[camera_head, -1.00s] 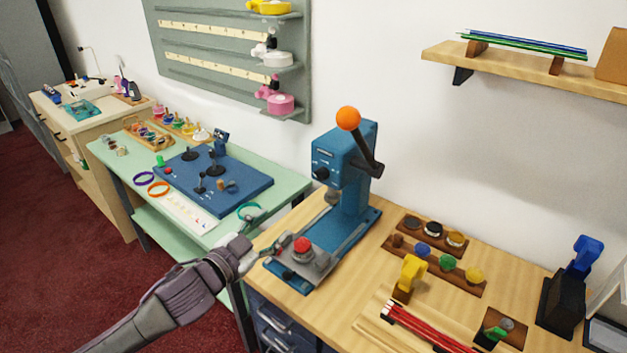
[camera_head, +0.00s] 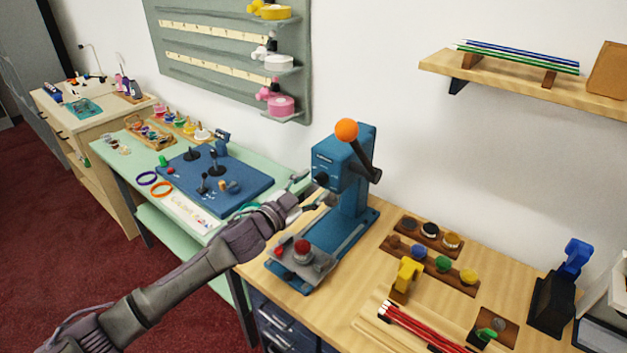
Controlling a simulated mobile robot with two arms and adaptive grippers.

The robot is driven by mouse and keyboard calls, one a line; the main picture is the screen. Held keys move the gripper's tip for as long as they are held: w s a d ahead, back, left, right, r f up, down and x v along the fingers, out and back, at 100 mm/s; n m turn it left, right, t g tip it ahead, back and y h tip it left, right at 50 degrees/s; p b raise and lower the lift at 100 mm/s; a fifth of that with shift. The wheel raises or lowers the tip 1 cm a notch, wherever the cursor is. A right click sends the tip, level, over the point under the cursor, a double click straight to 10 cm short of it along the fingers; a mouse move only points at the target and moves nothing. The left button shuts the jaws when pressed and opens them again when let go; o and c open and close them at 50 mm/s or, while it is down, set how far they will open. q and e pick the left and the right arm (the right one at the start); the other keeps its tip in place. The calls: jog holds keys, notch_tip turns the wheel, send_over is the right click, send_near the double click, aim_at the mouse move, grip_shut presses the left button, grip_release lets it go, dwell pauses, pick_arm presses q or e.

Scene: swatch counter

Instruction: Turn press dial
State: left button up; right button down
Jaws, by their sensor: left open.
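The blue press (camera_head: 352,205) stands on the wooden counter, with an orange-knobbed lever (camera_head: 347,130) on its right side. A small black dial (camera_head: 322,180) sits on the press head's left-facing front. My left gripper (camera_head: 316,188) is open beside the press head, its fingers near the dial. I cannot tell whether they touch it. Nothing shows between the fingers. My right gripper does not show.
The wooden counter (camera_head: 360,290) holds dark racks of colored pieces (camera_head: 436,262), a yellow tool (camera_head: 406,277) and red pencils (camera_head: 425,327) right of the press. A green table (camera_head: 130,170) with a blue board (camera_head: 245,185) stands to the left. A shelf (camera_head: 520,85) hangs at upper right.

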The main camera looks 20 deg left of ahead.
pick_arm(q)
jog(key=shift+w+d, duration=0.2)
jog(key=shift+w, duration=0.3)
grip_shut()
jog(key=shift+m, duration=0.4)
jog(key=m, duration=0.4)
jog(key=shift+m+p, duration=0.3)
jog(key=shift+m, duration=0.1)
jog(key=m, duration=0.6)
jog(key=shift+f, duration=0.1)
